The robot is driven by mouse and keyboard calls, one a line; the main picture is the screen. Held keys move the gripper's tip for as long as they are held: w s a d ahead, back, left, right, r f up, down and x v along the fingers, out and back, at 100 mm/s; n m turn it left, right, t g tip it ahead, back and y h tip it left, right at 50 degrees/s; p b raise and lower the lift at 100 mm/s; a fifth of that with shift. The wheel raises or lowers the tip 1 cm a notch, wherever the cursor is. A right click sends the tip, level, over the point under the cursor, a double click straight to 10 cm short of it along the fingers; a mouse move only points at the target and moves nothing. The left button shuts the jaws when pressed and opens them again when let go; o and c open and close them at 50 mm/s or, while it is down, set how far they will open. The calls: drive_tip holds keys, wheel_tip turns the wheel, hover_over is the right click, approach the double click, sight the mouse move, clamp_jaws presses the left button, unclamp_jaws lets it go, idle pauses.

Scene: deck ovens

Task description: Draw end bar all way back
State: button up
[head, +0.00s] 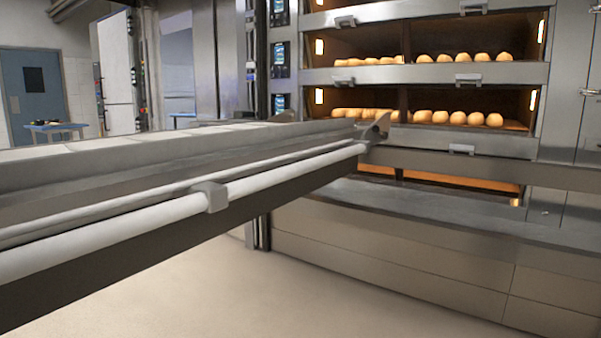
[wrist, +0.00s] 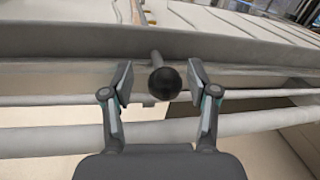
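In the wrist view, a short grey rod ends in a round black knob (wrist: 165,81), pointing toward the camera from the long grey side of the loader. My gripper (wrist: 161,82) is open, with one finger on each side of the knob and a visible gap on both sides. The loader's long side rail (head: 90,170) runs across the head view toward the ovens, with a white tube (head: 110,222) along it and a grey bracket (head: 209,197) on the tube. Which part is the end bar, I cannot tell for sure. My gripper is not visible in the head view.
The deck ovens (head: 430,75) stand at the right, with rows of bread (head: 455,118) on lit decks. A curved metal piece (head: 376,130) sits at the loader's oven end. Bare floor (head: 230,295) lies below the loader. A blue door (head: 40,85) is far left.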

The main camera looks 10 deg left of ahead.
drive_tip(key=shift+d, duration=0.15)
drive_tip(key=v, duration=1.1)
drive_tip(key=shift+s+d, duration=0.25)
drive_tip(key=shift+d, duration=0.05)
